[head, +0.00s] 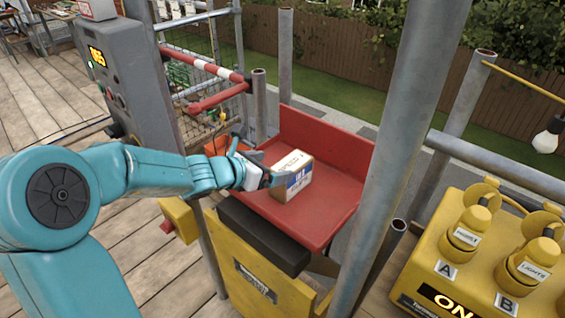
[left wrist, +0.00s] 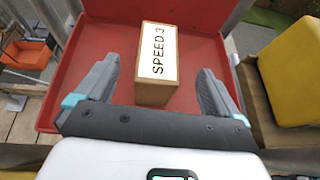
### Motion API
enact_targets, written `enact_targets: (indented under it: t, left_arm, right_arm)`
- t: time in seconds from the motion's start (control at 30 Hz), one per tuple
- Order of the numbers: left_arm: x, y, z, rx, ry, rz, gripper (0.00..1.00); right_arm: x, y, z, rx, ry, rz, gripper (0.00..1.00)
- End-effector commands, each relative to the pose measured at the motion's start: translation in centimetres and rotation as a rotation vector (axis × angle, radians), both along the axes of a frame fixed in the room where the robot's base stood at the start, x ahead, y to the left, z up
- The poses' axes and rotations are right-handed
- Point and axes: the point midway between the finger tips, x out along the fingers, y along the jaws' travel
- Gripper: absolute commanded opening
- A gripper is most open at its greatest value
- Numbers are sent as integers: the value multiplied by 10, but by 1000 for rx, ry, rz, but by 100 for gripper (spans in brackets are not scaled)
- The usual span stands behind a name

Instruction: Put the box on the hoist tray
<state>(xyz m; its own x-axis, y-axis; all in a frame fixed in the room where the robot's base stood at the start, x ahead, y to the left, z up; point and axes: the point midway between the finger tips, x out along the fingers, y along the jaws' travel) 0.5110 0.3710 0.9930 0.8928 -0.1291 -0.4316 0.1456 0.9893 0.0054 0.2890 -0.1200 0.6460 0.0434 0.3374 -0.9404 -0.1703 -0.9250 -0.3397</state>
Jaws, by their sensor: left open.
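The box (head: 293,174) is a small cardboard carton with a white label, and it sits on the red hoist tray (head: 318,217). In the left wrist view the box (left wrist: 156,65) shows the label "SPEED 3" and stands between the spread fingers, with a gap on each side. The hoist tray (left wrist: 85,75) spreads around it there, with raised red walls. My left gripper (head: 267,177) is open, at the near left side of the box. In the left wrist view its fingers (left wrist: 157,92) are wide apart. My right gripper is not in view.
A grey control post (head: 138,75) with a lit display stands left of the tray. A metal scaffold pole (head: 395,140) rises right of the tray. A yellow power box (head: 470,255) with plugs is at the lower right. An orange crate (left wrist: 28,58) lies beyond the tray's left side.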

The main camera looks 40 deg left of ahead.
Motion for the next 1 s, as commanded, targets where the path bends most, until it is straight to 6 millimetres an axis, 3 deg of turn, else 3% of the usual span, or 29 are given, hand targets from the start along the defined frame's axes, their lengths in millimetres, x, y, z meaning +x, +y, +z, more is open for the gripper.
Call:
enact_targets:
  t: [0.1, 0.3, 1.0]
  left_arm:
    - [-24, 4, 14, 1, 0, 3, 96]
    - [-48, 7, 24, 0, 0, 1, 96]
    - [-53, 7, 25, -1, 0, 0, 96]
  right_arm:
    - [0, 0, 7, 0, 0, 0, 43]
    - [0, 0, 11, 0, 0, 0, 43]
    - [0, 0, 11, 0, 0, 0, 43]
